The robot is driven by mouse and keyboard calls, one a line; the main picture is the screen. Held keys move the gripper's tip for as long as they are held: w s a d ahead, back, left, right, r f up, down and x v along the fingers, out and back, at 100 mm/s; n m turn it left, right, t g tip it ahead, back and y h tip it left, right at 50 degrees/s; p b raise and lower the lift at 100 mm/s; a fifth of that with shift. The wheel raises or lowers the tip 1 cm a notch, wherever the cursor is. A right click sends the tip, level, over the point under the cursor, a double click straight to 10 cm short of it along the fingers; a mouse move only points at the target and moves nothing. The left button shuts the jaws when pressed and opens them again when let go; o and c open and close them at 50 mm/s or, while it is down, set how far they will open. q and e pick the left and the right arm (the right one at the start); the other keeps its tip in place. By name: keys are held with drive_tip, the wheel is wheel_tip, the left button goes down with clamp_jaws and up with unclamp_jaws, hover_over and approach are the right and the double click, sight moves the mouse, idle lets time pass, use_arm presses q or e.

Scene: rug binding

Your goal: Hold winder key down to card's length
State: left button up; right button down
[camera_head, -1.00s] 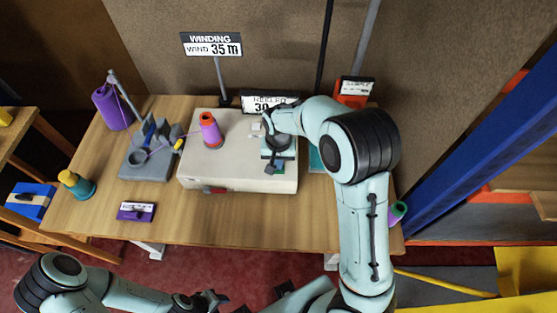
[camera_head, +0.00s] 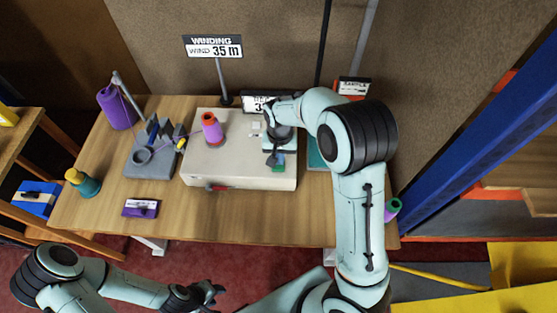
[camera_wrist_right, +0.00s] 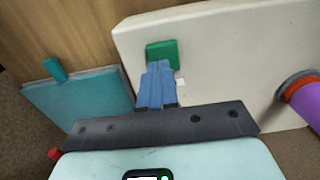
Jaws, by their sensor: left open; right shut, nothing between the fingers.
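The white winder box (camera_head: 235,174) stands on the table and carries a magenta spool (camera_head: 211,129). Its green key (camera_wrist_right: 162,50) shows in the right wrist view, and partly in the head view (camera_head: 279,169). My right gripper (camera_wrist_right: 158,68) is shut and empty, its blue fingertips over the key's near edge; I cannot tell how far the key is pressed. The card (camera_head: 213,47) on a post reads "WINDING, WIND 35 m". The reeled-length display (camera_head: 256,103) is partly hidden by my right arm, its number unreadable. My left gripper (camera_head: 212,293) is open and empty before the table.
A grey thread stand (camera_head: 150,164) and a purple cone (camera_head: 116,107) are left of the winder. A yellow-and-teal spool (camera_head: 83,184) and a purple label block (camera_head: 141,208) lie near the front left. A teal pad (camera_wrist_right: 85,98) lies beside the winder. The table's front middle is clear.

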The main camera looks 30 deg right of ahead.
drive_tip(key=r, duration=0.3)
drive_tip(key=shift+w+a+r, duration=0.2)
drive_tip(key=shift+a+r, duration=0.05)
drive_tip(key=shift+r, duration=0.1)
wheel_tip(320, 180, up, 7)
drive_tip(key=shift+w+r, duration=0.15)
drive_tip(key=shift+r, duration=0.05)
